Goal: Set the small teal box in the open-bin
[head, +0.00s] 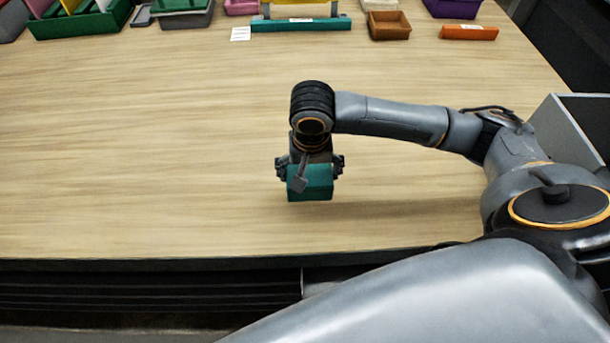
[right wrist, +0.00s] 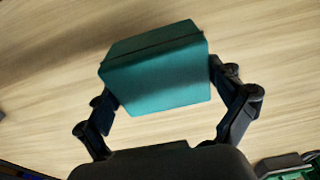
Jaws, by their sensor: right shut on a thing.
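The small teal box (head: 312,186) is between the fingers of my right gripper (head: 310,165), over the front middle part of the table. My right gripper is shut on it, with one finger at each side. The right wrist view shows the teal box (right wrist: 158,80) between both fingers, slightly tilted in the picture. I cannot tell whether its underside touches the table. A grey open-topped bin (head: 580,120) shows at the right edge, partly hidden behind my right arm; its inside is mostly out of sight. My left gripper is not in view.
The wooden table (head: 150,130) is clear around the box. Along its far edge stand a green bin (head: 80,24), a brown open bin (head: 389,26), an orange block (head: 469,32), a long teal piece (head: 300,25) and a white card (head: 241,34).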

